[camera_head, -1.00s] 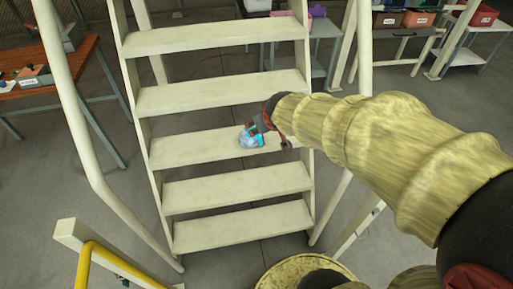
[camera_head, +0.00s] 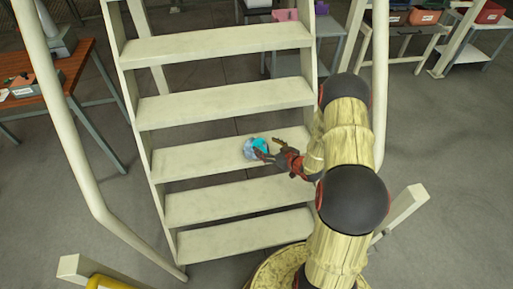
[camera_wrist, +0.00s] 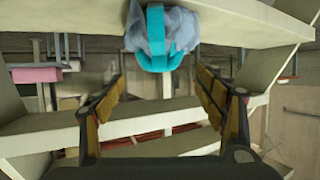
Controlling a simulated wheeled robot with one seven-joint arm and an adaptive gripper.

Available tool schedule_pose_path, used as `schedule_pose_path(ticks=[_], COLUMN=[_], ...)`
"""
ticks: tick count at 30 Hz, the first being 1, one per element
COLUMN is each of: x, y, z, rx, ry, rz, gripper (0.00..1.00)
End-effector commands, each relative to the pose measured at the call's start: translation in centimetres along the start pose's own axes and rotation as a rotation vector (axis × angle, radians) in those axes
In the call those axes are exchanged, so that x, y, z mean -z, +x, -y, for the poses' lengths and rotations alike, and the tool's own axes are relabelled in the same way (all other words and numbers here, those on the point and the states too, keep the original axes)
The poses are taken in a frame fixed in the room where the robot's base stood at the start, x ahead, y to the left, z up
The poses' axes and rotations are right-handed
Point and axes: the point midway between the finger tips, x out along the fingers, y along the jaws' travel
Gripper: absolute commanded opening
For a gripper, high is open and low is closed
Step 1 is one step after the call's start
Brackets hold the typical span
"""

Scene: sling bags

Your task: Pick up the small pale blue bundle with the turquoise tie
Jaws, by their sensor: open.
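The small pale blue bundle (camera_head: 251,151) with a turquoise tie (camera_head: 260,144) sits on a middle step (camera_head: 200,159) of the pale staircase. My gripper (camera_head: 270,149) is at the bundle's right side in the head view, with its fingers apart. In the wrist view the bundle (camera_wrist: 177,30) hangs upside down in the picture, at the top centre, with its turquoise loop (camera_wrist: 155,45) facing me. My open gripper (camera_wrist: 163,85) has its fingertips below the bundle in that picture, one to each side. Nothing is between the fingers.
Stair rails (camera_head: 75,130) run down both sides of the steps. A wooden table (camera_head: 60,80) stands at the left. Shelves with bins (camera_head: 425,17) stand at the back right. The steps around the bundle are clear.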

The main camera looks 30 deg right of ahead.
Motion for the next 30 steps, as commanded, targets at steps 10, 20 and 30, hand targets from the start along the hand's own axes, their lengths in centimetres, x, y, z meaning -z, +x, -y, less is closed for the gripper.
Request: schedule_pose_path(ticks=[10, 20, 30], x=[0.2, 0.7, 0.9], y=[3.1, 7.3, 7.5], z=[0.1, 0.2, 0.1], rx=[0.002, 0.003, 0.001], ry=[-0.001, 0.000, 0.000], rz=[-0.002, -0.001, -0.001], gripper=[0.71, 0.71, 0.66])
